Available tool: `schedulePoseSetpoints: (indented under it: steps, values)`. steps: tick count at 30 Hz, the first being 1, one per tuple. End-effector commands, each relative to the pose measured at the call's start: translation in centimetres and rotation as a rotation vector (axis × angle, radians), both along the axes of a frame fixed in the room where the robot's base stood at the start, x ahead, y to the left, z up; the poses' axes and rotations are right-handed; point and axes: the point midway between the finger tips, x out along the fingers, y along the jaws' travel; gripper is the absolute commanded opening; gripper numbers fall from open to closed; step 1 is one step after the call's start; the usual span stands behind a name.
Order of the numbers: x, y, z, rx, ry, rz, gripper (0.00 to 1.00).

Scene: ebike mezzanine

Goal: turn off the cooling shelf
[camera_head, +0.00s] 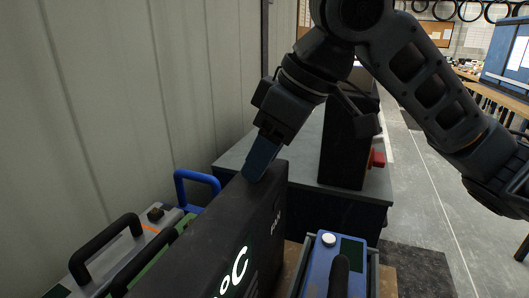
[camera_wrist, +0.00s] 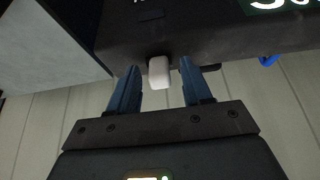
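The cooling shelf appears to be the black unit (camera_head: 262,222) with a lit "°C" readout, in the foreground of the head view. In the wrist view the black unit (camera_wrist: 215,30) fills the top, with part of its bright readout at the upper right. A small white switch or knob (camera_wrist: 158,72) sticks out from its edge. My gripper (camera_wrist: 159,68) is open, with one blue finger on each side of the white piece and visible gaps between. In the head view my gripper (camera_head: 262,160) is at the unit's top far corner; the white piece is hidden there.
A blue device (camera_head: 325,262) with a white knob stands to the right of the unit. A black box (camera_head: 345,150) with a red knob (camera_head: 377,158) stands on a dark cabinet (camera_head: 312,130) behind. Handled cases (camera_head: 130,255) and a blue handle (camera_head: 197,176) lie left, near the wall.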

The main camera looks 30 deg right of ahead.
Motion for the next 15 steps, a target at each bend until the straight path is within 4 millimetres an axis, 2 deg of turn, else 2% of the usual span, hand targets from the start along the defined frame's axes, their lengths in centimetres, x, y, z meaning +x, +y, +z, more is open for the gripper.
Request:
schedulePoseSetpoints:
  steps: [8, 15]
  values:
    - [-0.1, -0.1, 0.3, -0.001, -0.001, 0.000, 0.49]
    - [-1.3, -1.0, 3.4, -0.001, -0.002, 0.000, 0.49]
